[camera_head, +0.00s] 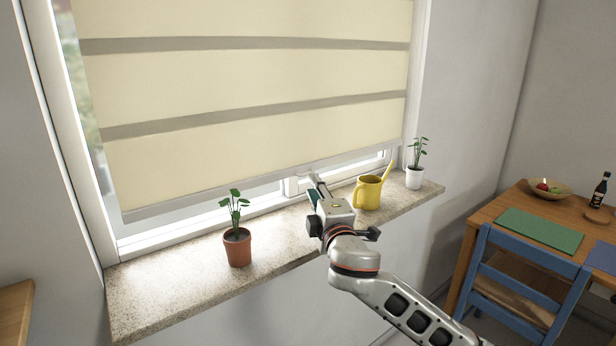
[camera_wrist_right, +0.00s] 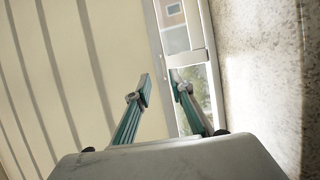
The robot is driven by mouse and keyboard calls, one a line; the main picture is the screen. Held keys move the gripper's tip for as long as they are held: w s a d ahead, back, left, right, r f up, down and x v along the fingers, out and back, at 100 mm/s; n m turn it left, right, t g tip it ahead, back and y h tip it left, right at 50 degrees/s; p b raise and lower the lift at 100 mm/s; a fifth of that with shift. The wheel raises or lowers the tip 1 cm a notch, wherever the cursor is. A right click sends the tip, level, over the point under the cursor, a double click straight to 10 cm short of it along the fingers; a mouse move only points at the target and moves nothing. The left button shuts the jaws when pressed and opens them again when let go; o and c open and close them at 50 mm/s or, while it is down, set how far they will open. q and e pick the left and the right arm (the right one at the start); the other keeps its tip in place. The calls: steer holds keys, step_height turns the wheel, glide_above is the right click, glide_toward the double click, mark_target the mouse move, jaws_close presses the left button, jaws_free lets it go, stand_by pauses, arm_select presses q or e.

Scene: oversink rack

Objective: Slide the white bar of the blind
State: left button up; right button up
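The white bar (camera_head: 220,190) runs along the bottom edge of the cream blind (camera_head: 240,130), which hangs partly lowered over the window. My right gripper (camera_head: 314,184) is at the bar, right of its middle, just above the sill. In the right wrist view, the two fingers of this gripper (camera_wrist_right: 162,86) are apart, with the white bar (camera_wrist_right: 154,40) running lengthwise toward the gap between them. I cannot tell whether either finger touches it. My left gripper is not in view.
A stone sill (camera_head: 180,285) lies below. A plant in a terracotta pot (camera_head: 238,248) stands left of my gripper. A wooden table (camera_head: 490,208) and blue chair (camera_head: 520,285) are at right.

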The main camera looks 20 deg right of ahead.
steer(key=w, duration=0.5)
steer(key=shift+w+d+r, duration=0.1)
steer(key=shift+w+r, duration=0.15)
steer(key=shift+w, duration=0.15)
jaws_close()
